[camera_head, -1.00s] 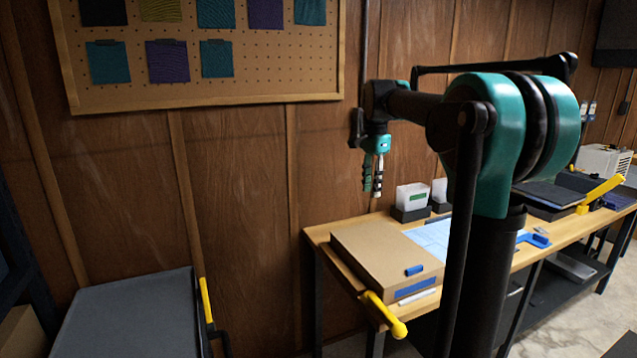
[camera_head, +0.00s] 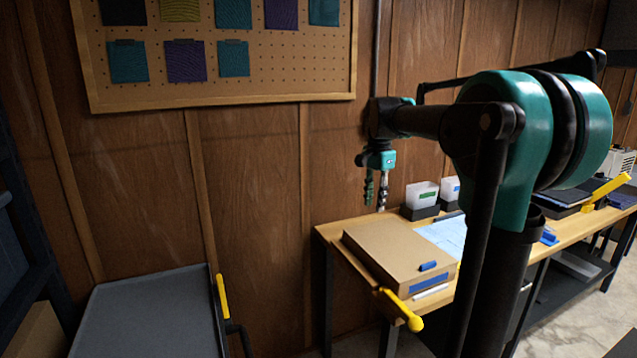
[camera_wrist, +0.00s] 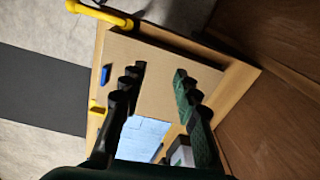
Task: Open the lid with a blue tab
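The lid is the flat brown top of a cardboard-coloured box (camera_head: 385,245) at the left end of the workbench, and it lies closed. A small blue tab (camera_head: 428,266) is at its front edge; the tab also shows in the wrist view (camera_wrist: 105,75), left of the fingers. A blue strip is on the box's front face below it. My gripper (camera_head: 376,192) hangs above the back of the box, pointing down, apart from it. In the wrist view my gripper (camera_wrist: 160,90) has its two dark fingers spread wide with nothing between them.
A yellow handle (camera_head: 402,310) sticks out at the bench's front left corner. A white marker-like stick (camera_head: 430,291) lies before the box. Blue-white paper (camera_head: 444,232) and white containers (camera_head: 421,195) are beyond it. A grey cart (camera_head: 150,315) stands left, with floor between.

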